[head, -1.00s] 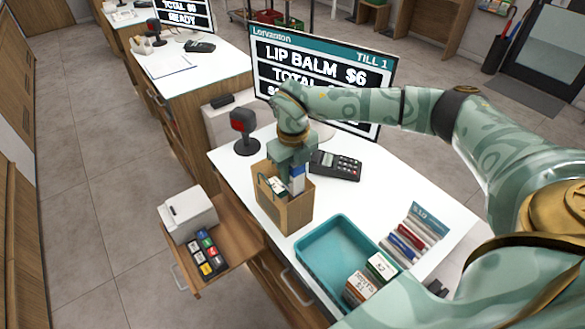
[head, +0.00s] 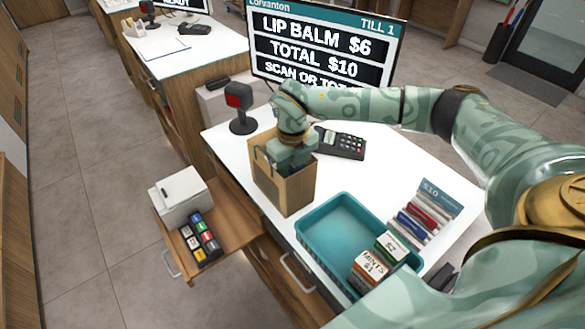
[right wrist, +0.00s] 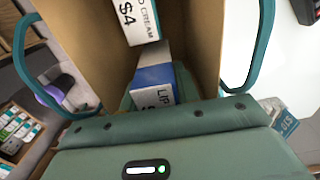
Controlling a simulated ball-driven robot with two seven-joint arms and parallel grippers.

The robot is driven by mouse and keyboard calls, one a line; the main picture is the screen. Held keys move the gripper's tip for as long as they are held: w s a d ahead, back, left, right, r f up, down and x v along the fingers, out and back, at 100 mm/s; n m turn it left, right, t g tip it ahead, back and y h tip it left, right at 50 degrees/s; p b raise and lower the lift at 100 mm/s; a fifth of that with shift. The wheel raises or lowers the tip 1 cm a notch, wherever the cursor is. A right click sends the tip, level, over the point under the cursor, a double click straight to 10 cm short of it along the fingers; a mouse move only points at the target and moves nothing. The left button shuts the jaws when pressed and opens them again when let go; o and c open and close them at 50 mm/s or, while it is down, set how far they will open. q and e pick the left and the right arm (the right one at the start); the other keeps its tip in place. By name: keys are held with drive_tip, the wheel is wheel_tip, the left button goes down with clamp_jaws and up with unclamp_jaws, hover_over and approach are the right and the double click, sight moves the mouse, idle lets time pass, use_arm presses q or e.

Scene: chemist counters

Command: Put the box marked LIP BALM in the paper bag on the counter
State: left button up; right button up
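The brown paper bag (head: 285,188) stands upright on the white counter, its mouth open upward. My right gripper (head: 292,158) reaches down into the bag mouth, its fingertips hidden by the bag walls in the head view. In the right wrist view, the blue and white LIP BALM box (right wrist: 155,88) sits between my green fingers, inside the bag (right wrist: 205,45); only part of its label shows. The gripper appears shut on it. A white box marked CREAM $4 (right wrist: 138,22) is also in the bag. My left gripper is not in view.
A teal tray (head: 312,232) with a few small boxes stands right of the bag. A card terminal (head: 342,143), a scanner (head: 239,108) and the till screen (head: 320,50) stand behind.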

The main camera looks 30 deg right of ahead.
drive_tip(key=o, duration=0.4)
drive_tip(key=shift+o, duration=0.2)
wheel_tip(320, 180, up, 23)
drive_tip(key=p, duration=0.8)
drive_tip(key=shift+r, duration=0.2)
drive_tip(key=shift+f, duration=0.1)
